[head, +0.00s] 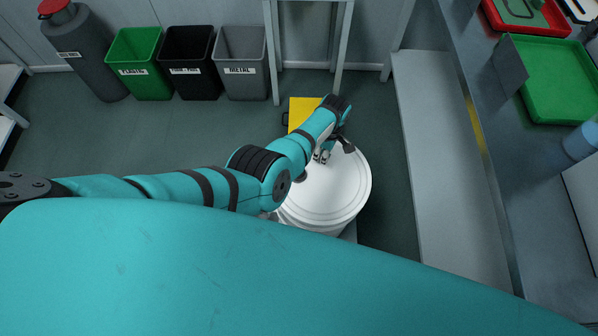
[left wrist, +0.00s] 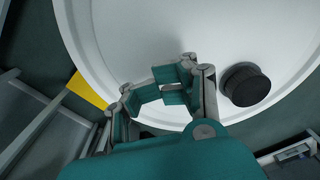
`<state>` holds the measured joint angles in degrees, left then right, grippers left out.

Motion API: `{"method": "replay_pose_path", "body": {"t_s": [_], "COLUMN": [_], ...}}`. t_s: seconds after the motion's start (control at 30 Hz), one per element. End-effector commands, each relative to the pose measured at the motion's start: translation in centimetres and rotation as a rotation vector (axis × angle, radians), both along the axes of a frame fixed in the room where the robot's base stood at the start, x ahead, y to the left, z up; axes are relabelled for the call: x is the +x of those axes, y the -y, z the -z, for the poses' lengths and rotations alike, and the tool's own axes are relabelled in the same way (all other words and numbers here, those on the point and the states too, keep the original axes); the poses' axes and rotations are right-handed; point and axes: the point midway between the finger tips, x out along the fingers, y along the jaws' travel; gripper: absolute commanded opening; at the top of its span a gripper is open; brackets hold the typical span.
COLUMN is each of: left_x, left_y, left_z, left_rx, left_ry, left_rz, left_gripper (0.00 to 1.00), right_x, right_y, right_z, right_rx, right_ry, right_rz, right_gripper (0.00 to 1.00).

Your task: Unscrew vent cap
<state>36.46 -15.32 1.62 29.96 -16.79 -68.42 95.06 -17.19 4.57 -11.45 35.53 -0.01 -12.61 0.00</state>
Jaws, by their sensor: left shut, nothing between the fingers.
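The vent cap (left wrist: 245,84) is a round black cap on the white drum lid, close to the rim. In the left wrist view it is right of my left gripper (left wrist: 170,88), apart from the fingers. The gripper is shut and empty over the lid. In the head view my left gripper (head: 322,155) points down at the white drum (head: 338,190). My right gripper does not show.
A yellow object (head: 304,108) stands behind the drum. Green, black and grey bins (head: 241,62) and a dark cylinder (head: 88,60) stand at the back left. A grey bench (head: 490,150) with red and green trays (head: 553,85) runs along the right.

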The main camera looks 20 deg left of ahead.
Motion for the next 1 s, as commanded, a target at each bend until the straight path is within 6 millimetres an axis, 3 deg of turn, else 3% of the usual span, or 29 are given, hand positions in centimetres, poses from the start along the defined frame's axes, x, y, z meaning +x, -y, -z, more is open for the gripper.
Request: {"method": "replay_pose_path", "body": {"t_s": [0.03, 0.53, 1.0], "left_x": [-0.1, 0.1, 1.1], "left_y": [4.1, 3.7, 1.6], "left_z": [-1.1, -1.0, -1.0], "left_rx": [-0.051, -0.049, -0.05], "left_ry": [0.005, 0.006, 0.01], "left_rz": [0.01, -0.034, -0.258], "left_gripper": [0.0, 0.0, 0.0], "right_x": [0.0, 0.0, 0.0], "right_y": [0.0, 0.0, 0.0], "right_z": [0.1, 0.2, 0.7], "right_rx": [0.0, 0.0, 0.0], "right_ry": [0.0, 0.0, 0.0], "right_rz": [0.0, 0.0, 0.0], "right_gripper": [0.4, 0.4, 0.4]}}
